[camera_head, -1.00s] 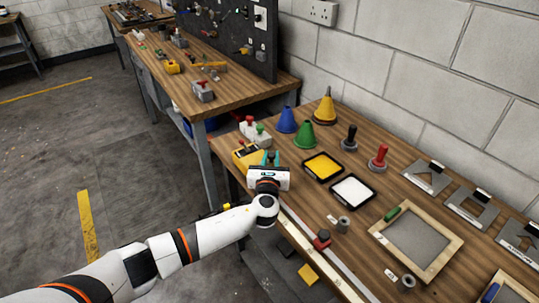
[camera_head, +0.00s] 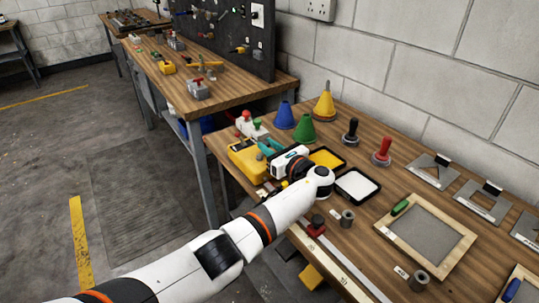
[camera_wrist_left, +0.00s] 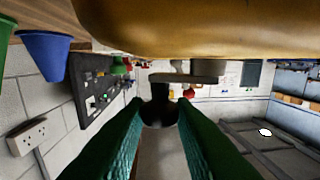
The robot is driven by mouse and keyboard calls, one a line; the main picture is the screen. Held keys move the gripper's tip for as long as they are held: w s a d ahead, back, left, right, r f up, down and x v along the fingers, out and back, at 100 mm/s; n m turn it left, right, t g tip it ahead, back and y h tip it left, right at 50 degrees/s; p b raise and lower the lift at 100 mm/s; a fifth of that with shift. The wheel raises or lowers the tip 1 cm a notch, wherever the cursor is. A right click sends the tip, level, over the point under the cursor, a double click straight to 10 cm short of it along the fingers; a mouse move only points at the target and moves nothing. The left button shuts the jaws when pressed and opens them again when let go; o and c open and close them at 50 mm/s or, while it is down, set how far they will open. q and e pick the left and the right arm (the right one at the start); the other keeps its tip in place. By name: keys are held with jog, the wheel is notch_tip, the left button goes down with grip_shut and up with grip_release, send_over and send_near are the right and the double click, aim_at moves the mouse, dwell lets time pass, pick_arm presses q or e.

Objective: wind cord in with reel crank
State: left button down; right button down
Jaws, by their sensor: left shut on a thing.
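The yellow chalk-line reel (camera_head: 243,160) lies on the near bench at its left end. It also fills the top of the left wrist view as a large yellow body (camera_wrist_left: 200,30). A grey crank arm (camera_wrist_left: 185,77) sticks out from it, with a dark crank knob (camera_wrist_left: 158,108) at its end. My left gripper (camera_head: 268,149), with teal fingers, is at the reel's right side in the head view. It is shut on the knob, which sits between the fingertips in the wrist view. The cord cannot be made out. My right gripper is not in view.
Blue (camera_head: 284,117), green (camera_head: 303,130) and yellow (camera_head: 324,103) cones stand behind the reel. A yellow pad (camera_head: 327,158) and a white pad (camera_head: 357,185) lie right of my gripper. Stamps, stencils and a wooden frame (camera_head: 463,237) fill the bench further right.

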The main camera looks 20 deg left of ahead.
pick_arm(q)
jog(key=shift+a+g, duration=0.1)
jog(key=shift+g, duration=0.2)
jog(key=shift+w, duration=0.1)
jog(key=c, duration=1.2)
grip_release()
jog(key=shift+s+d, duration=0.2)
jog(key=shift+d, duration=0.2)
jog(key=p+v, duration=0.3)
jog(key=v, duration=0.8)
jog(key=shift+d+f, duration=0.1)
jog(key=shift+f, duration=0.1)
